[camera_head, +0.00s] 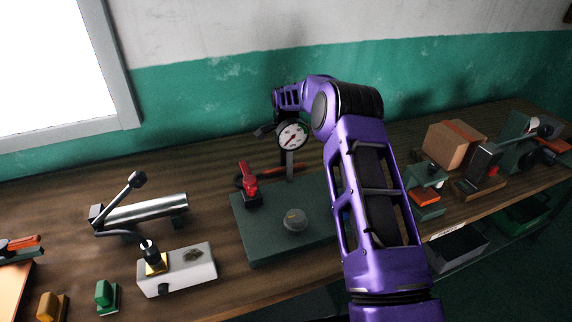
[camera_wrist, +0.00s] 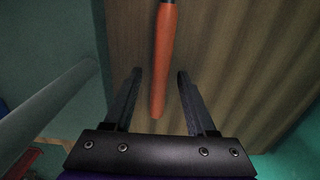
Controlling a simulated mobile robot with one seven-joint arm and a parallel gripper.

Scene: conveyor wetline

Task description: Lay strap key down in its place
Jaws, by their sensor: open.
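An orange handle with a dark end (camera_wrist: 163,60), which looks like the strap key, shows in the wrist view over the brown wooden bench. My gripper (camera_wrist: 159,74) is open, with one black finger on each side of the handle and gaps between. I cannot tell how far above the handle the fingertips are. In the head view an orange-red handle (camera_head: 300,168) lies behind the dark green plate, partly hidden by the gauge post. My gripper is mostly hidden there behind the gauge and my purple arm. No marked place for the key is clear.
A round dial gauge (camera_head: 292,136) stands on a post at the dark green plate (camera_head: 262,244), beside a red-handled clamp (camera_head: 248,182). A metal cylinder (camera_head: 150,211) and white block (camera_head: 190,272) are left. A cardboard box (camera_head: 452,147) stands right. The green wall is close behind.

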